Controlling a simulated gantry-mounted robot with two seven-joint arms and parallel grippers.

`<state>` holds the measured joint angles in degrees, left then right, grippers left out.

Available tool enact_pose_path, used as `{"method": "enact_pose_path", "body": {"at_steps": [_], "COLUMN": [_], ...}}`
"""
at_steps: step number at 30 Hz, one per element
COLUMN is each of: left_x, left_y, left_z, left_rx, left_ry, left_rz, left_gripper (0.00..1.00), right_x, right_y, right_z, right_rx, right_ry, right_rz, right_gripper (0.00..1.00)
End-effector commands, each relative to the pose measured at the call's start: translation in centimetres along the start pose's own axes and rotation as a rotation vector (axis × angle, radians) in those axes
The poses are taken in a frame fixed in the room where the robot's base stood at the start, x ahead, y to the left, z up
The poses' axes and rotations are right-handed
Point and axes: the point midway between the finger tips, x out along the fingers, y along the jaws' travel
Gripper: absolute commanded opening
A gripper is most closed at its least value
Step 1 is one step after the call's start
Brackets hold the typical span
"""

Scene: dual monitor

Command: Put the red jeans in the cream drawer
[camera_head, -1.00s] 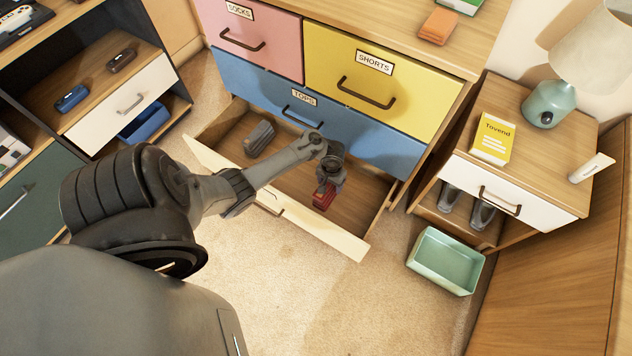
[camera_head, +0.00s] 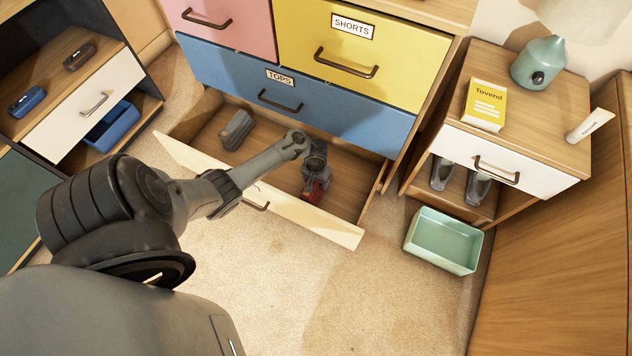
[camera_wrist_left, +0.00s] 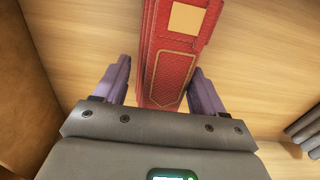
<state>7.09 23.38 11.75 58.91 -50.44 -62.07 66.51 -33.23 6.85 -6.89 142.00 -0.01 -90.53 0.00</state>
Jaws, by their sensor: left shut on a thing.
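The red jeans (camera_head: 315,191) are a folded red bundle in my left gripper, over the open bottom drawer. In the left wrist view the red jeans (camera_wrist_left: 176,55) stand between the two fingers, with a tan patch at the top. My left gripper (camera_head: 316,182) is shut on them; it also shows in the left wrist view (camera_wrist_left: 160,88). The cream drawer (camera_head: 300,221) is pulled out beneath the blue drawer, its wooden floor visible. The gripper is inside its outline. Whether the jeans touch the floor is hard to tell. My right gripper is not in view.
A grey folded garment (camera_head: 236,130) lies at the left in the cream drawer. The blue TOPS drawer (camera_head: 290,95) is shut above it. A green bin (camera_head: 443,240) stands on the carpet at right, beside a nightstand (camera_head: 535,140). Carpet in front is clear.

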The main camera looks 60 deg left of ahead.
Motion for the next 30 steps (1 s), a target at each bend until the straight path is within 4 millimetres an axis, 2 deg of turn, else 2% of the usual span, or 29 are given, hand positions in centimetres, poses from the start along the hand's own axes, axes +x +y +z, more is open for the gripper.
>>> {"method": "enact_pose_path", "body": {"at_steps": [9,10,14,15,24,30], "left_x": [0.1,0.1,0.1,0.1,0.0,-1.8], "left_y": [0.0,0.0,0.0,0.0,0.0,0.0], "left_z": [-0.1,0.0,0.0,0.0,0.0,0.0], "left_rx": [-0.001,-0.001,-0.001,-0.001,0.0,-0.002], "left_ry": [0.001,0.0,0.0,0.0,0.0,0.001], "left_rz": [0.0,0.0,0.0,0.0,0.0,0.0], "left_gripper": [0.15,0.73,0.93,0.96,0.96,0.96], "right_x": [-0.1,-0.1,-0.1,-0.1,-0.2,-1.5], "right_y": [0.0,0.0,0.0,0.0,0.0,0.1], "right_z": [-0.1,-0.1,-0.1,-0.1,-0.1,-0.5], "right_rx": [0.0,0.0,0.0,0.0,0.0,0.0], "right_ry": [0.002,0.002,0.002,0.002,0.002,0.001], "right_rz": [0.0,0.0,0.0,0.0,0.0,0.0], "right_gripper": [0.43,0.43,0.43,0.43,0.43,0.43]}}
